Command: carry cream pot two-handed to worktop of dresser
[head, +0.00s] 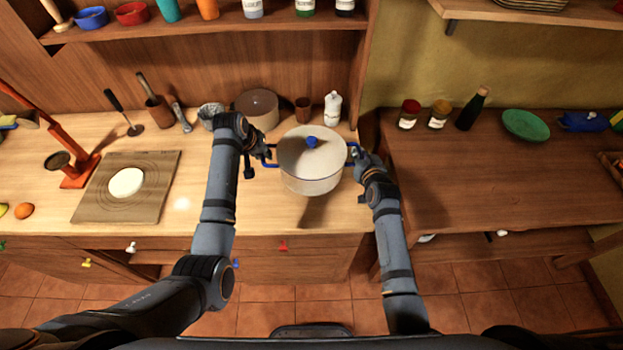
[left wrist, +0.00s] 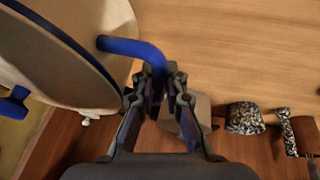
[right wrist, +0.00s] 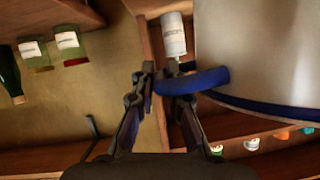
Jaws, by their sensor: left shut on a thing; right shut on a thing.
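The cream pot (head: 308,174) has a cream lid with a blue knob and blue side handles. It is upright over the right part of the dresser's pale worktop (head: 190,215). A shadow lies below it, so it seems to be held above the surface. My left gripper (head: 267,154) is shut on its left handle, and the left wrist view shows the fingers (left wrist: 160,85) around the blue loop (left wrist: 130,47). My right gripper (head: 358,157) is shut on the right handle; the right wrist view shows this handle (right wrist: 195,82) between the fingers (right wrist: 153,85).
A round brown-topped container (head: 258,108), a brown cup (head: 303,109) and a white bottle (head: 333,108) stand behind the pot. A board (head: 150,205) with white dough (head: 126,182) lies left. A darker counter (head: 500,185) on the right holds jars and a green plate (head: 526,124).

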